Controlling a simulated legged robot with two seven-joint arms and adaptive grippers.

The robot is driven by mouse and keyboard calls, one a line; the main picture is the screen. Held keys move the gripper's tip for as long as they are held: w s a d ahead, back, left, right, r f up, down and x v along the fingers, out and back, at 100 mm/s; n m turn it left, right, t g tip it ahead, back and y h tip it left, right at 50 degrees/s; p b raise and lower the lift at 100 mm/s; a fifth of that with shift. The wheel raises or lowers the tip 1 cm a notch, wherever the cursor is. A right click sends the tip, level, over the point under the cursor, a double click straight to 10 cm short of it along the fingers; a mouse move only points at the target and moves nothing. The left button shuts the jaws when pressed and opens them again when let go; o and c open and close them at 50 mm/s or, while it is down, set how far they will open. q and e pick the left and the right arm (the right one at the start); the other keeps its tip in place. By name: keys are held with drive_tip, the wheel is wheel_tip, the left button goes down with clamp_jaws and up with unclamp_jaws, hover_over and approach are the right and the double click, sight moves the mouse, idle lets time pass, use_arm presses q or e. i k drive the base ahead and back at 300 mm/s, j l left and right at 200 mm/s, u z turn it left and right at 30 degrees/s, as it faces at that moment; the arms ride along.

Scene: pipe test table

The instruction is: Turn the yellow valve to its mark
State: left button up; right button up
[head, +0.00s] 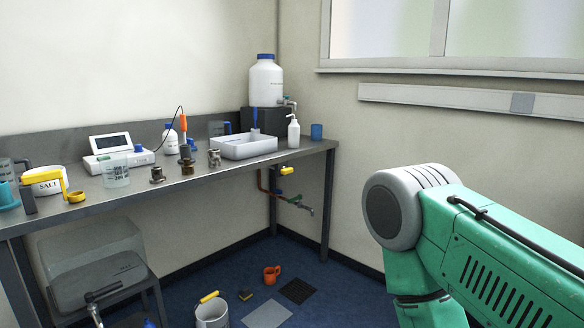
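A small yellow valve handle (287,170) shows under the right end of the steel table, on pipework against the back wall. A green arm link of mine with a grey round joint fills the right of the head view, well apart from the valve. Neither of my grippers is in view.
The table (225,165) carries a white tray (244,147), a large white canister (265,80), a meter (112,150), a beaker (116,172) and fittings. A bucket (212,312), an orange mug (271,274) and mats lie on the blue floor.

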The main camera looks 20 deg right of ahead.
sight(283, 170)
drive_tip(key=i+l, duration=0.25)
drive_tip(key=l, duration=0.2)
drive_tip(key=i+l, duration=0.25)
drive_tip(key=l, duration=0.2)
drive_tip(key=i+l, duration=0.25)
drive_tip(key=l, duration=0.15)
drive_tip(key=i+l, duration=0.25)
drive_tip(key=l, duration=0.2)
drive_tip(key=i+l, duration=0.25)
drive_tip(key=l, duration=0.2)
